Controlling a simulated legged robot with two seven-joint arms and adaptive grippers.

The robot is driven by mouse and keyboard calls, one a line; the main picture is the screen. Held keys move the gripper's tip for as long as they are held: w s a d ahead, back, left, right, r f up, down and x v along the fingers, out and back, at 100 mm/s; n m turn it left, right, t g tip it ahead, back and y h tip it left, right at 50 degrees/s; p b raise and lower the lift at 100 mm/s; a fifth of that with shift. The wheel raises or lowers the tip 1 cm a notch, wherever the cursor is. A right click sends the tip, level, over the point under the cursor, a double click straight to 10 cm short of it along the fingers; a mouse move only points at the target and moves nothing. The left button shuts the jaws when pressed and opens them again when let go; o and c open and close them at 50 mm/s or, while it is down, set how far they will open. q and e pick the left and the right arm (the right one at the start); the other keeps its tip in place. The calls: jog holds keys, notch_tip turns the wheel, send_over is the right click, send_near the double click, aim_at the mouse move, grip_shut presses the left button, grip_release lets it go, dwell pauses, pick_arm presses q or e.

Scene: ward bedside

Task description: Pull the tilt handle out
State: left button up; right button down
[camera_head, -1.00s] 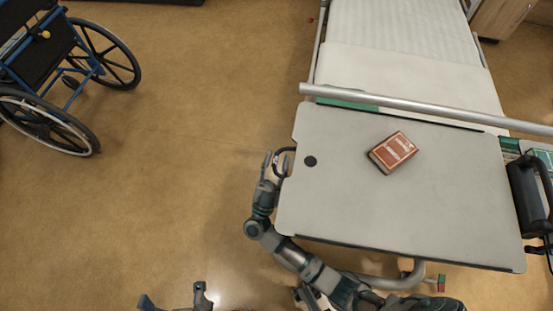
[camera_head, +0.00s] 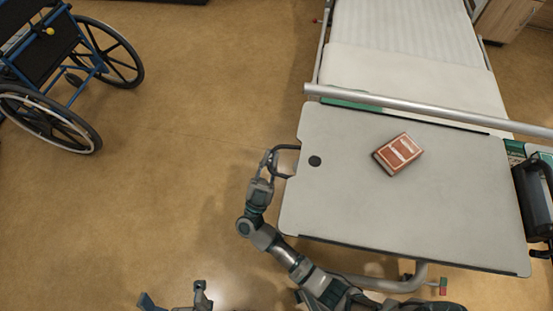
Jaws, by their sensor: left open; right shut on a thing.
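The tilt handle (camera_head: 287,147) is a dark loop sticking out from the left edge of the grey overbed table top (camera_head: 440,220). My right gripper (camera_head: 269,163) is shut on the outer end of this loop, just left of the table edge. The fingers hide part of the loop. My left gripper (camera_head: 172,297) is open and empty at the bottom of the view, over the floor and well away from the table.
A red-brown book (camera_head: 398,154) lies on the table top, near a dark round spot (camera_head: 315,161). A bed (camera_head: 395,65) with a metal rail (camera_head: 430,107) stands behind. A wheelchair (camera_head: 60,85) is at upper left. The floor between is clear.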

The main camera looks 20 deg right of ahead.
jog(key=shift+w+a, duration=0.1)
jog(key=shift+a, duration=0.05)
jog(key=c, duration=1.2)
grip_release()
jog(key=shift+a, duration=0.15)
jog(key=v, duration=1.2)
